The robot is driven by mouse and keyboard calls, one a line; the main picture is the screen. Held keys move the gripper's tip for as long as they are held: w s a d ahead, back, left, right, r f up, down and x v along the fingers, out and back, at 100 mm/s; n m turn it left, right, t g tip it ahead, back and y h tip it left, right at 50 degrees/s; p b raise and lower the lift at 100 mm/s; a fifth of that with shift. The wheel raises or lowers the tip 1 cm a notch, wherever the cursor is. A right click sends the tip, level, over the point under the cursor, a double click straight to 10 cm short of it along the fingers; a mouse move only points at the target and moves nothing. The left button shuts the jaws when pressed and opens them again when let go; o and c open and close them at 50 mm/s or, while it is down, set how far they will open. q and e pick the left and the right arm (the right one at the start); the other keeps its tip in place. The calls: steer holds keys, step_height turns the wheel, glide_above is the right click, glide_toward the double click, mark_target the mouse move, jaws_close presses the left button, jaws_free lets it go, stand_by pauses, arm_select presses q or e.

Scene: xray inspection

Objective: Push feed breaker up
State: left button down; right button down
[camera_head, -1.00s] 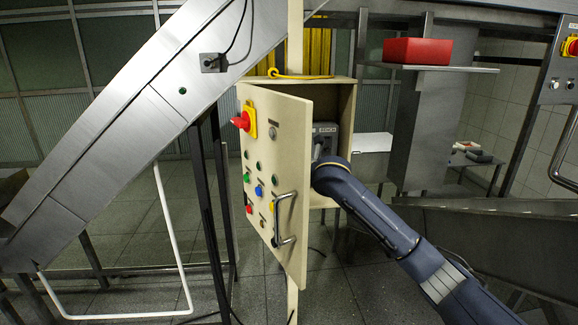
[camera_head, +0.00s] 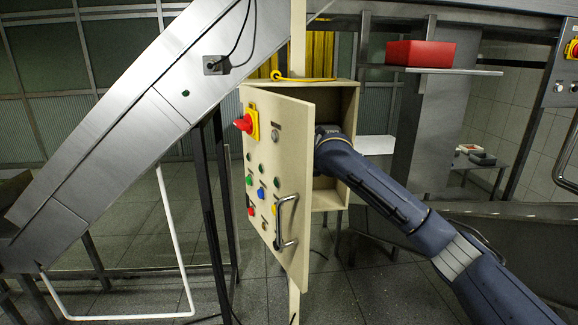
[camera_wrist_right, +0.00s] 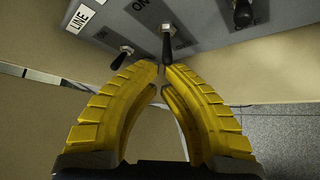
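The open control cabinet (camera_head: 346,92) stands at the centre of the head view, and my right arm reaches into it. My right gripper (camera_wrist_right: 161,67) shows in the right wrist view as two yellow curved fingers with their tips nearly together. The fingertips are at the lower end of a black switch lever (camera_wrist_right: 167,48) on the grey breaker panel (camera_wrist_right: 200,22). Whether they touch it is unclear. Another black lever (camera_wrist_right: 119,60) is to the left and a third (camera_wrist_right: 243,14) to the right. Readable labels include "LINE" and "ON"; no feed label is legible. My left gripper is not in view.
The cabinet door (camera_head: 277,200), with its red knob, buttons and metal handle (camera_head: 286,222), stands open left of my arm. A red box (camera_head: 419,53) sits on a shelf at the right. A sloping metal chute (camera_head: 120,135) fills the left.

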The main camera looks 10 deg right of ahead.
steer(key=shift+r, duration=0.15)
steer(key=shift+s+r, duration=0.1)
steer(key=shift+r, duration=1)
stand_by(0.8)
